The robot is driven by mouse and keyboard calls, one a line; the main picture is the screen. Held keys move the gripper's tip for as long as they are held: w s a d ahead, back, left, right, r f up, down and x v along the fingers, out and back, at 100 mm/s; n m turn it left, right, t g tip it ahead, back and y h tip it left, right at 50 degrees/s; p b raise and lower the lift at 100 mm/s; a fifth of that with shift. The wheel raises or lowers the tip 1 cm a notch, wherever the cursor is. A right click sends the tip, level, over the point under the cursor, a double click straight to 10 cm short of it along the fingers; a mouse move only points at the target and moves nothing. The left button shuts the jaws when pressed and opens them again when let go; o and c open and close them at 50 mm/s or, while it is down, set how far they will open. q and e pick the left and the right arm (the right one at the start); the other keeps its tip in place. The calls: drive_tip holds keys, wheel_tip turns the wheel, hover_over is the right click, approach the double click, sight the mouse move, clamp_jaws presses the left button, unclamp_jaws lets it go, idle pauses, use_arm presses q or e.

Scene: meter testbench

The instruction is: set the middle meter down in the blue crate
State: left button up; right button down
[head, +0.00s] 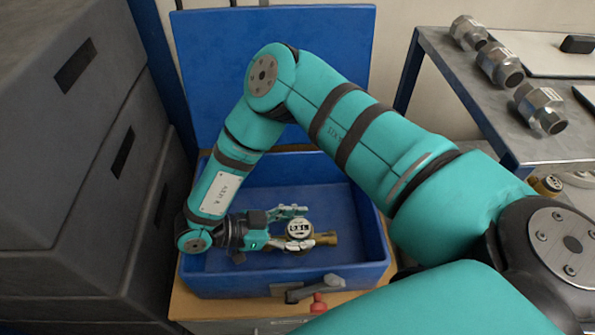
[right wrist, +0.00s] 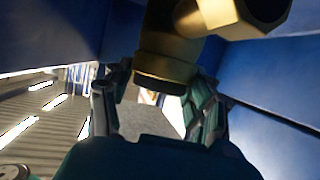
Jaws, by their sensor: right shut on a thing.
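My right gripper (head: 297,226) is inside the open blue crate (head: 335,280), shut on a meter with a round white-faced dial (head: 300,229) and a brass pipe end (head: 326,238). The dial faces up and the brass end points right. In the right wrist view, the meter's brass body (right wrist: 165,68) sits at the fingertips (right wrist: 160,98), with blue crate walls around it. I cannot tell whether the meter touches the crate floor. My left gripper is not in view.
The crate's blue lid (head: 330,40) stands open behind it. Stacked dark grey cases (head: 60,190) rise close on the left. A metal table (head: 450,75) at the right holds several metal fittings (head: 500,65). A red knob (head: 318,303) is in front of the crate.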

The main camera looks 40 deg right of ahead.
sight(286, 239)
wheel_tip(286, 239, down, 4)
drive_tip(key=shift+r+p, duration=0.1)
drive_tip(key=shift+p, duration=0.35)
drive_tip(key=shift+f, duration=0.2)
drive_tip(key=shift+f+b, duration=0.15)
drive_tip(key=shift+b, duration=0.2)
drive_tip(key=shift+c, duration=2.1)
unclamp_jaws()
